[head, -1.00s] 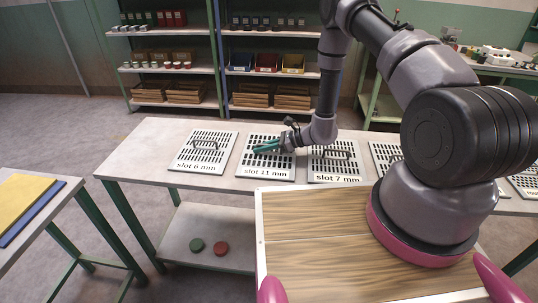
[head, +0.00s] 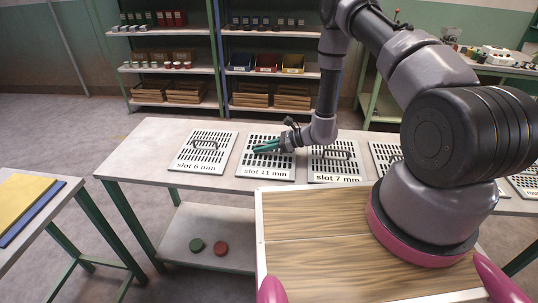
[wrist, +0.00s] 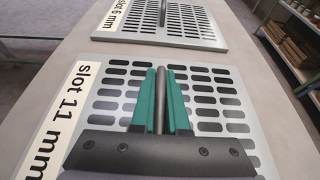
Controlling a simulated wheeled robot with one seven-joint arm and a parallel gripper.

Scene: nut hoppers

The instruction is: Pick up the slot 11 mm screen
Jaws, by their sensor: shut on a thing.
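The slot 11 mm screen (head: 247,171) is a flat grey plate with dark slots and a white label, lying on the table between the slot 6 mm and slot 7 mm screens. My gripper (head: 258,148) is over its middle. In the wrist view my gripper's green fingers (wrist: 161,103) are shut on the bar handle (wrist: 159,88) of the slot 11 mm screen (wrist: 225,125). The fingers and gripper body hide part of the handle and plate. The plate appears to rest flat on the table.
The slot 6 mm screen (head: 188,165) lies to the left and the slot 7 mm screen (head: 318,170) close to the right. More screens continue along the table (head: 150,150) to the right. A green disc (head: 197,245) and a red disc (head: 221,248) lie on the lower shelf.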

